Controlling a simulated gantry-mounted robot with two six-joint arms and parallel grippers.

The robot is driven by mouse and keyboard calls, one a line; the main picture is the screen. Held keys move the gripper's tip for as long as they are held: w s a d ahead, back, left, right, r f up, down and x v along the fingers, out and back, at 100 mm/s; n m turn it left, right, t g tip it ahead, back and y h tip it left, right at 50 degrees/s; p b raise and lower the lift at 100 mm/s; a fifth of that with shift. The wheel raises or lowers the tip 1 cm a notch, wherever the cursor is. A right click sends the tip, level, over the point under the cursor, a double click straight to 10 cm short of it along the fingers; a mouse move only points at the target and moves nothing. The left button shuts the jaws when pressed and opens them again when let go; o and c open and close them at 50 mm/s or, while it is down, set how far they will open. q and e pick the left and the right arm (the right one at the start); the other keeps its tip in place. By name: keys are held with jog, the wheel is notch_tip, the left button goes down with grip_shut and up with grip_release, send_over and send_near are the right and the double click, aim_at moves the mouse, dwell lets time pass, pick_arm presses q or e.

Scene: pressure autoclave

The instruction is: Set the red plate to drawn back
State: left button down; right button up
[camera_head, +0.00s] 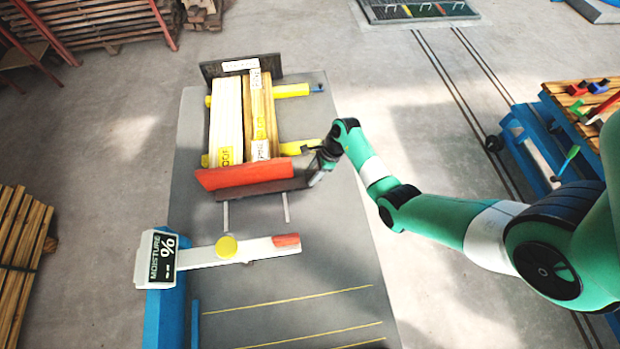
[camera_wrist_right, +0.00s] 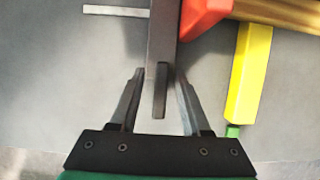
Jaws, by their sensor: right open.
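The red plate (camera_head: 245,175) stands across the near end of a stack of wooden boards (camera_head: 244,120) in the head view. A dark bar (camera_head: 262,188) runs along its near side. In the right wrist view a corner of the red plate (camera_wrist_right: 203,15) shows at the top, beside the dark bar (camera_wrist_right: 163,45). My right gripper (camera_head: 314,181) is at the bar's right end. In the wrist view my right gripper (camera_wrist_right: 158,80) is open, with the bar's narrow end between its fingers and gaps on both sides. My left gripper is not in view.
Yellow supports (camera_head: 292,91) lie under the boards, and a dark plate (camera_head: 240,67) stands at their far end. A moisture gauge arm (camera_head: 250,248) with a yellow knob crosses the grey table (camera_head: 330,280) nearer to me. A blue tool cart (camera_head: 535,140) stands at right.

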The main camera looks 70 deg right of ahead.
jog(key=shift+x, duration=0.9)
grip_shut()
jog(key=shift+r, duration=0.1)
dwell(0.7)
